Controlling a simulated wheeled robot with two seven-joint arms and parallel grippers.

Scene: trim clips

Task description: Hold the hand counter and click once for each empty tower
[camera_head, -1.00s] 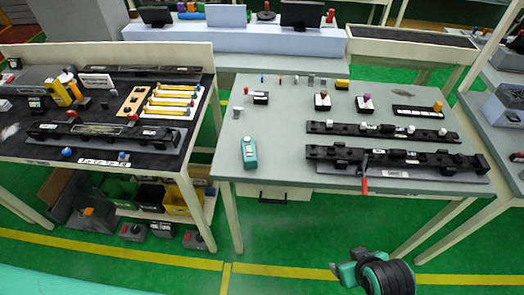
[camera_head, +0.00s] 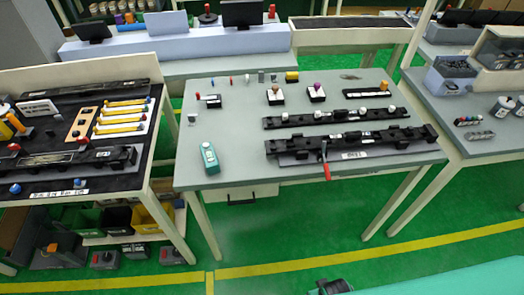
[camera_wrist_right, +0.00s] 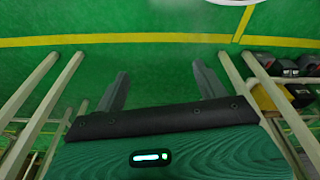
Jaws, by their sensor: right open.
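The teal hand counter (camera_head: 209,158) with a pale face lies on the grey table (camera_head: 225,115), near its front left part, in the head view. No gripper touches it. My right gripper (camera_wrist_right: 160,82) shows in the right wrist view with its two grey fingers spread wide apart and nothing between them. My left gripper is not in view. I cannot tell which things are the towers.
Black rail fixtures (camera_head: 350,143) fill the table's right half; a red-handled lever (camera_head: 325,165) hangs over the front edge. Small blocks and knobs stand along the back. A dark-topped workbench (camera_head: 60,175) stands left. Table surface around the counter is clear.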

